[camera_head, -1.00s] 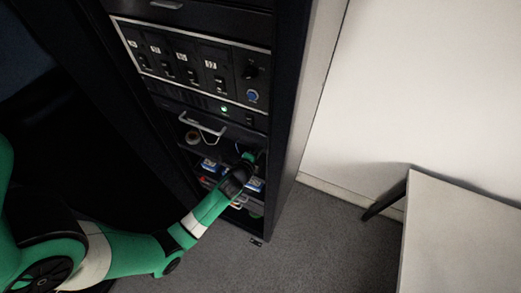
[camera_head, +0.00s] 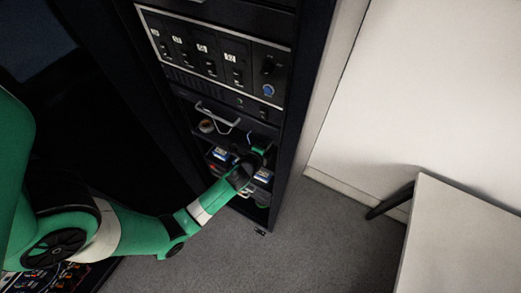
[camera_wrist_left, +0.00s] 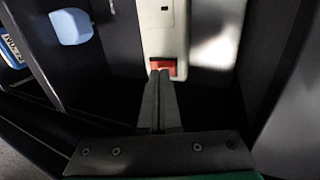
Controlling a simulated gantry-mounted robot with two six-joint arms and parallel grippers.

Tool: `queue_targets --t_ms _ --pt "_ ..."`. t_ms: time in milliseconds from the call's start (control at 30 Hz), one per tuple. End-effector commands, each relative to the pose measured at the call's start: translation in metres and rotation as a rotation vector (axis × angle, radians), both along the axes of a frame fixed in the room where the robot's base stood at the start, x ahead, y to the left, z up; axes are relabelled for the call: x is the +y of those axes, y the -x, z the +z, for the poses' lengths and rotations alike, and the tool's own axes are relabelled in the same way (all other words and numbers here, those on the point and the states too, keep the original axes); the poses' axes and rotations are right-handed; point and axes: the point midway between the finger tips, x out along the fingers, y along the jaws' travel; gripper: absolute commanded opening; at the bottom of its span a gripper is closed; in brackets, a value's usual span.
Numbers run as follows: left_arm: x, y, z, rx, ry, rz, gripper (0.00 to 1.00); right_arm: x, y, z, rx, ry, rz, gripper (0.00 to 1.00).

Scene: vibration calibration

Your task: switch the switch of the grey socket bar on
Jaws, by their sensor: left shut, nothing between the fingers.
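The grey socket bar (camera_wrist_left: 164,28) stands upright in the left wrist view, pale grey-white. Its red switch (camera_wrist_left: 163,66) is at the bar's near end, in front of my left gripper. My left gripper (camera_wrist_left: 161,73) is shut and empty, its fingertips at the lower edge of the red switch. Whether they touch it is hard to tell, and the fingers cover part of it. In the head view my left gripper (camera_head: 262,150) reaches into the open lower bay of the black rack (camera_head: 287,135). The socket bar cannot be made out there. My right gripper is not in view.
The rack's switch panel (camera_head: 215,55) and a drawer with a pale handle (camera_head: 217,118) are above my arm. Blue-and-white items (camera_head: 222,153) lie on the shelf beside the gripper. Dark rack walls (camera_wrist_left: 275,50) are close around it. A white table (camera_head: 460,240) stands at right.

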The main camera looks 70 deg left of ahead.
Motion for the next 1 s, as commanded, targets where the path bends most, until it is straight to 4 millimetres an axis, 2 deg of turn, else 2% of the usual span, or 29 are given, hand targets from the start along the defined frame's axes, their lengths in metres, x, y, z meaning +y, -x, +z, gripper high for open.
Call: queue_targets --t_ms 100,300,500,767,1000 --pt "-0.014 0.012 0.005 0.003 0.001 -0.007 0.00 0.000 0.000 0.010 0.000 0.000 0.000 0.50" --pt "-0.044 0.046 0.024 0.001 0.000 -0.008 0.00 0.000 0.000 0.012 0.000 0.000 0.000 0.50" --pt "-0.065 0.072 0.037 0.001 0.001 -0.009 0.00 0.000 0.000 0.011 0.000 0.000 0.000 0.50" --pt "-0.072 0.081 0.044 -0.001 0.001 -0.005 0.00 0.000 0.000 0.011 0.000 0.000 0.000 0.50" --pt "-0.073 0.083 0.039 0.003 0.004 -0.004 0.00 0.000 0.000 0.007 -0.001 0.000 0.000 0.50"
